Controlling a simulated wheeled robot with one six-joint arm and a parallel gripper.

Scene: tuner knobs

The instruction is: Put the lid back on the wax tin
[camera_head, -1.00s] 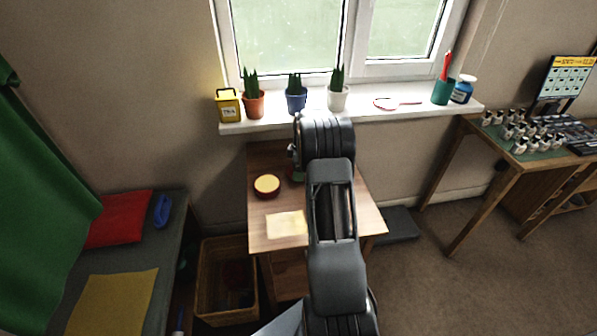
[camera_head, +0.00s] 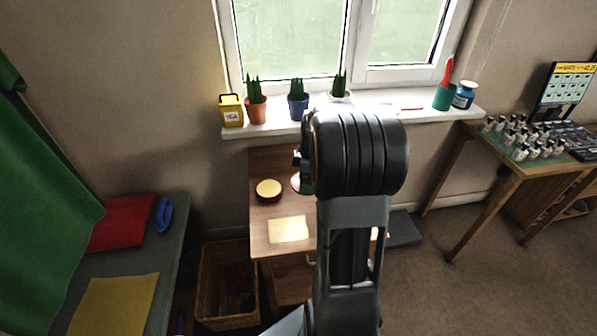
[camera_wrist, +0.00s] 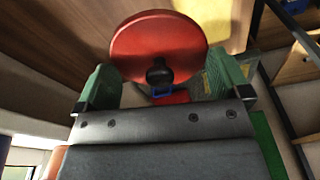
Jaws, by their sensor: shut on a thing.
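The wax tin (camera_head: 268,190) is a round dark red tin with a pale yellow top. It stands open on the small wooden desk, left of my arm in the head view. My gripper (camera_wrist: 160,82) shows in the wrist view with green fingers either side of the red round lid (camera_wrist: 150,42). The lid has a black knob and is held between the fingers; their exact contact is partly hidden. In the head view a bit of the lid shows beside my wrist, to the right of the tin. My arm hides most of the gripper there.
A pale yellow sheet (camera_head: 288,229) lies on the desk (camera_head: 262,243) in front of the tin. Potted plants (camera_head: 298,100) and a yellow box (camera_head: 231,111) stand on the windowsill behind. A wicker basket (camera_head: 212,290) stands at lower left.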

